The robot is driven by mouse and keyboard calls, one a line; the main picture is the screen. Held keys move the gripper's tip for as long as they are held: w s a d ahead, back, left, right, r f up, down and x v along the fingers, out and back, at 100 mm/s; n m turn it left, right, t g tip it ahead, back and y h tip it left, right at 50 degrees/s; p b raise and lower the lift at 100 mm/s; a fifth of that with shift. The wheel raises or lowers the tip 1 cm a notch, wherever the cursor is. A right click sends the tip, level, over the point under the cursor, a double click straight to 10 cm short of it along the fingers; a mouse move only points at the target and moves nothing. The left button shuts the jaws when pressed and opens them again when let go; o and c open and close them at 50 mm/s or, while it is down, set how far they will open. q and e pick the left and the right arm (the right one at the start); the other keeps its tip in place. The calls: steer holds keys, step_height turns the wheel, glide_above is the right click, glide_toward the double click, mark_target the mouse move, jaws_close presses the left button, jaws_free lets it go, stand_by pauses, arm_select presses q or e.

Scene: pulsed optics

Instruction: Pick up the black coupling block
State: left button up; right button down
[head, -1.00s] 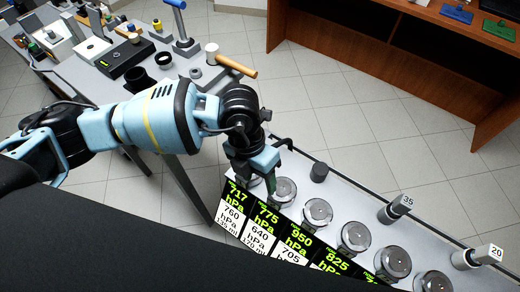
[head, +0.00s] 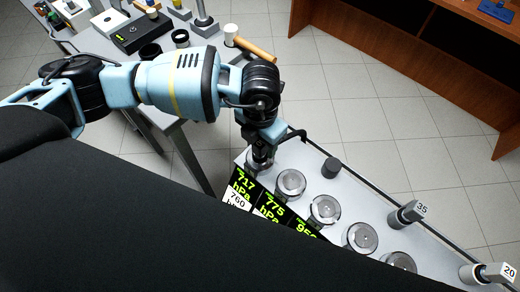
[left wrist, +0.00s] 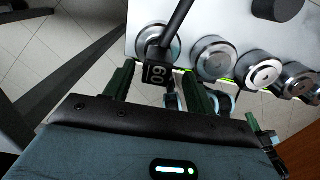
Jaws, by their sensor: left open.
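A black block with white digits (left wrist: 158,73), on the end of a black rod, is the likely coupling block. In the left wrist view it sits between the two dark green fingers of my left gripper (left wrist: 158,70), which are open with gaps on either side. In the head view my left gripper (head: 262,150) points down over the leftmost round metal-topped vessel (head: 259,165). A black bent rod (head: 292,134) reaches in beside it; the block itself is hidden there by the gripper.
A row of several round vessels (head: 323,210) runs along the white bench (head: 370,205), with pressure display panels (head: 272,206) in front. A dark cylinder (head: 332,167) and holders marked 35 (head: 407,214) and 20 (head: 482,272) stand behind. A cluttered table (head: 165,60) is at upper left.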

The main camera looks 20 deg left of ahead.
mark_target(260, 146)
arm_select(q)
steer(key=shift+w+a+f, duration=0.1)
steer(key=shift+w+f, duration=0.05)
steer(key=shift+f, duration=1)
steer(key=shift+w+f, duration=0.15)
steer(key=shift+f, duration=0.95)
jaws_close()
steer(key=shift+r, duration=0.55)
steer(key=shift+s+r, duration=0.25)
steer(key=shift+r, duration=0.4)
steer(key=shift+s+r, duration=0.25)
steer(key=shift+r, duration=0.35)
steer(key=s+d+r, duration=0.1)
steer(key=s+d, duration=0.1)
steer(key=s, duration=1.2)
steer(key=shift+s+d+r, duration=0.2)
steer(key=shift+s+d, duration=0.15)
steer(key=shift+d, duration=0.05)
